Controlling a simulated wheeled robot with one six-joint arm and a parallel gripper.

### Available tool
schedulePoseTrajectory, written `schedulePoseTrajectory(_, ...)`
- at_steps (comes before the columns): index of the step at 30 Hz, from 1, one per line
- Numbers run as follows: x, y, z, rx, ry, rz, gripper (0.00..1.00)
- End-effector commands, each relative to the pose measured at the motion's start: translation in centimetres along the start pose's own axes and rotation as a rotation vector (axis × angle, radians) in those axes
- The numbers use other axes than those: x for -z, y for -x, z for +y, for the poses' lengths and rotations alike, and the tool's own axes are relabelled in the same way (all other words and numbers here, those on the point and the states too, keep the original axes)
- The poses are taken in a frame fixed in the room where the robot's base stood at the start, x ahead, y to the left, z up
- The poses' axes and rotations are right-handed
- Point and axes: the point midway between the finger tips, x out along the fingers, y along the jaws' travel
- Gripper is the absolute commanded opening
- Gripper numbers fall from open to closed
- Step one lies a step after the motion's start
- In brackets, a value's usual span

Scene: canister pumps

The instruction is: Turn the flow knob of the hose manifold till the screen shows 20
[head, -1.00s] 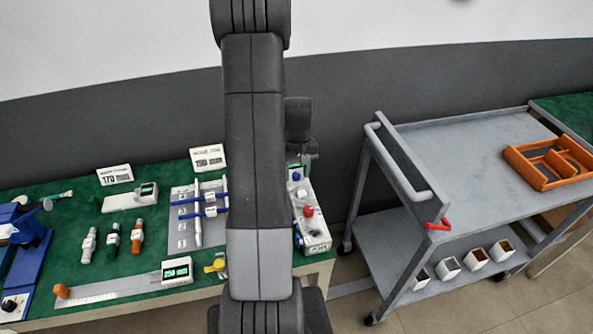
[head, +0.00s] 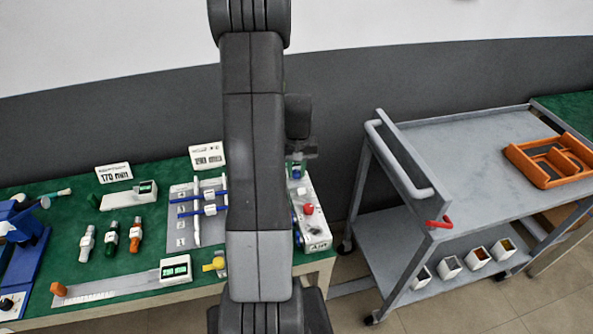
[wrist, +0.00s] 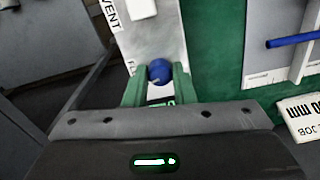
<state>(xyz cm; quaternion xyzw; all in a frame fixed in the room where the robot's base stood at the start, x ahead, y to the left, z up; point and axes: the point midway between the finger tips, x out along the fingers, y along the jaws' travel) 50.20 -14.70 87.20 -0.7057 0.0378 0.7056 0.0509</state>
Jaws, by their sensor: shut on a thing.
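The hose manifold (head: 318,228) is a pale box at the right end of the green table in the head view, partly behind my arm. Its blue knob (wrist: 159,71) shows in the wrist view, beside a partly hidden label starting "FL". My gripper (wrist: 160,82) is shut on this blue knob, with one green finger on each side. A small patch of lit green characters (wrist: 161,102) shows between the fingers, mostly cut off by the gripper body, and I cannot read it. A red knob (head: 308,209) sits on the manifold nearer its front.
A plate with blue-handled bars (head: 182,226) lies left of the manifold. A grey cart (head: 470,150) with an orange tray (head: 520,160) stands to the right, with a floor gap between.

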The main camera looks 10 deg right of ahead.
Motion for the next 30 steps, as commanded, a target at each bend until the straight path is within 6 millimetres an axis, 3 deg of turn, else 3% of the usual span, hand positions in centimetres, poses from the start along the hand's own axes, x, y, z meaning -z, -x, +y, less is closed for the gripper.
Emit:
schedulePoseTrajectory(18, 0.07, -0.05, -0.04, 0.001, -0.562, 0.014, 0.00)
schedulePoseTrajectory(30, 0.09, 0.06, -0.05, 0.001, -0.784, 0.018, 0.00)
